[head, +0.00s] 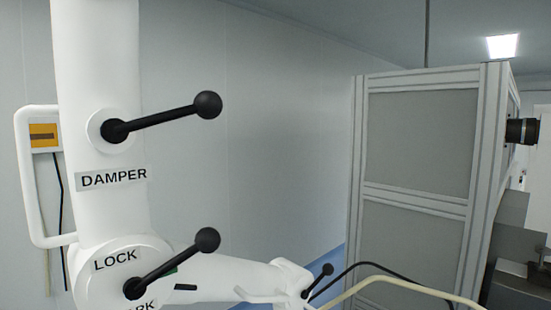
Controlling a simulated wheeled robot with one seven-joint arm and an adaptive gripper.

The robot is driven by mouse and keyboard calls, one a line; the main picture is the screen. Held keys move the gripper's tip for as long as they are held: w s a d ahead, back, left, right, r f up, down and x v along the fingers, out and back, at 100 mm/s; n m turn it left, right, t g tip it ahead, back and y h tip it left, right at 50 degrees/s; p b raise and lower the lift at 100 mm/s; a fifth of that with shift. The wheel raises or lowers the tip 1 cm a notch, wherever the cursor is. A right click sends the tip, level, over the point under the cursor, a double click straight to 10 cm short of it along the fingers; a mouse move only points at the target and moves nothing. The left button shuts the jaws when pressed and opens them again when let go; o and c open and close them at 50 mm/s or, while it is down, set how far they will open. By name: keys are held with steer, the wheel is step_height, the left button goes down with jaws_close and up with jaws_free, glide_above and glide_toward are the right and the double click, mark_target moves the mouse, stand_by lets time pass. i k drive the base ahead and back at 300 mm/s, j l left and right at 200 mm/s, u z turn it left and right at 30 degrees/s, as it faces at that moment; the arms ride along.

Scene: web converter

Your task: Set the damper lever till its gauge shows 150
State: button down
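The damper lever (165,118) is a black rod with a round black knob. It is mounted on a thick white upright duct (95,50) at the left of the head view, above a grey DAMPER label (114,179). The lever points right and slightly up from its hub, with the knob at its right end. No gauge with a readable number shows. My gripper is not in view, and nothing is seen touching the lever.
A similar black lever (172,264) sits below, by LOCK and partly cut-off lettering. A white pipe handle (25,185) stands at left. A grey-panelled cabinet (418,135) stands at right. A black cable (385,268) crosses low. The space right of the damper lever looks clear.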

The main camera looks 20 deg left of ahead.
mark_target(208, 104)
steer(key=k+j+u, duration=0.1)
steer(key=u, duration=1.65)
steer(key=k+j, duration=0.05)
steer(key=j, duration=0.05)
